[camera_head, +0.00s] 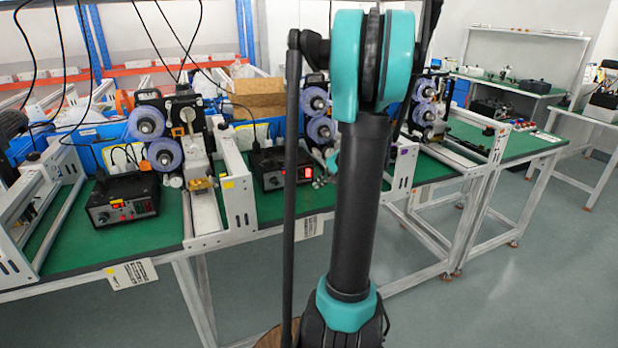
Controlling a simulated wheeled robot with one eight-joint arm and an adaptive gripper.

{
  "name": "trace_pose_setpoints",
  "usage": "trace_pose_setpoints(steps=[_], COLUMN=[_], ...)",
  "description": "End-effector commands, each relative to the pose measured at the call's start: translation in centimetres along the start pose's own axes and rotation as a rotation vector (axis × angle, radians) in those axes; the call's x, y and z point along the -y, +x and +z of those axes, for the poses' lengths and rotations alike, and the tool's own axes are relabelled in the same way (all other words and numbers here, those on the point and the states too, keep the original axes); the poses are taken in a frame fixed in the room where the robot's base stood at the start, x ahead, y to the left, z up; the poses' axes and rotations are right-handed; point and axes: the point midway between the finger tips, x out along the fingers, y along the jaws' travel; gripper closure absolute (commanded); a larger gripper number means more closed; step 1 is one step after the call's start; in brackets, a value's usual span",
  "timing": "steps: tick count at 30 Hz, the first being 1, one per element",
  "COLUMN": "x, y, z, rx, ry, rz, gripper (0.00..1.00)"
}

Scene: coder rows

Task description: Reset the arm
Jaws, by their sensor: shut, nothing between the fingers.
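My arm stands upright in the middle of the head view, with a black tube between teal joints at its top and bottom. My gripper is not visible in this view. The arm hides part of the benches behind it.
Green-topped benches (160,235) with coder machines and black control boxes (125,198) stretch across the left and middle behind my arm. A cardboard box (258,97) sits at the back. Another bench (515,88) stands back right. The grey floor (520,270) is clear at front right.

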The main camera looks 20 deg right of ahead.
Motion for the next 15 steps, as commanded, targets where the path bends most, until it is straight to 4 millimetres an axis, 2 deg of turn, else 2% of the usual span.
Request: trace_pose_setpoints(steps=[12,15], x=[0.0,0.2], y=[0.0,0.1], z=[0.1,1.4], rx=[0.0,0.006], ry=[-0.002,-0.028], rz=[0.001,0.014], gripper=[1.0,1.0])
